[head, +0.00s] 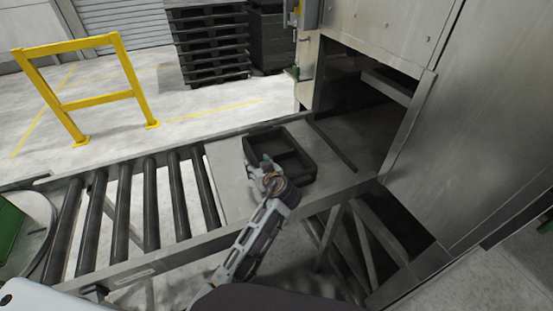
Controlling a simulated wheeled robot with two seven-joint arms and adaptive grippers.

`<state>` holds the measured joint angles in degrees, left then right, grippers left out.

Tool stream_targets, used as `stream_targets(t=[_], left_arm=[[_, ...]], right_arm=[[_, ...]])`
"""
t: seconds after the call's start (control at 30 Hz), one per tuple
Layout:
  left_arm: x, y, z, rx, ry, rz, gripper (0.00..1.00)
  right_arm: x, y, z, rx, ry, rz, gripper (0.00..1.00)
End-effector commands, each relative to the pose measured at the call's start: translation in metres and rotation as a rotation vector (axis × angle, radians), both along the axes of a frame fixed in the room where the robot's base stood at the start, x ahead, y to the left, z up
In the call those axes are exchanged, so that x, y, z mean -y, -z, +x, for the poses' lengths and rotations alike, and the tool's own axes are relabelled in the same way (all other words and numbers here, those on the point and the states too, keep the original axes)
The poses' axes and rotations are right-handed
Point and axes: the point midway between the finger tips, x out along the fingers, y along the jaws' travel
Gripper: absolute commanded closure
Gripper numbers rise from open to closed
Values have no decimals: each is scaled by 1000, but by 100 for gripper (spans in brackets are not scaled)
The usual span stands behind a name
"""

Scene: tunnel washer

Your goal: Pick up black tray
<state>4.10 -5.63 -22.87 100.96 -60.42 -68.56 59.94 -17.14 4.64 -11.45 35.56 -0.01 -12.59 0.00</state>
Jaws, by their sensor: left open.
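The black tray (296,142) lies on the flat metal plate at the mouth of the washer. It has raised walls and a divider across its inside. My left gripper (266,166) is open at the tray's near left side, over its near wall. It hides part of that wall, and I cannot tell whether the fingers touch it. My right gripper is not in view.
A roller conveyor (150,210) runs left from the plate (228,170). The metal washer housing (480,110) with its dark opening stands at right. A yellow barrier (95,104) and stacked black pallets (208,45) stand behind. A green object (10,228) is at far left.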

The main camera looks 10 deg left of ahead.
Motion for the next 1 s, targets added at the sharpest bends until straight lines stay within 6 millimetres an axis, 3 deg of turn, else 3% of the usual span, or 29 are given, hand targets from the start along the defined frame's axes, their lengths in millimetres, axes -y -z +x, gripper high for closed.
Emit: stream_targets(t=[0.2, 0.63, 1.0], left_arm=[[0, 0, 0, 0, 0, 0, 46], [0, -1, 0, 2, 1, 0, 100], [-1, -3, 2, 2, 1, 0, 100]], right_arm=[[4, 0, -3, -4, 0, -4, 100], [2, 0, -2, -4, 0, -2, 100], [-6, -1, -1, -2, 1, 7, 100]])
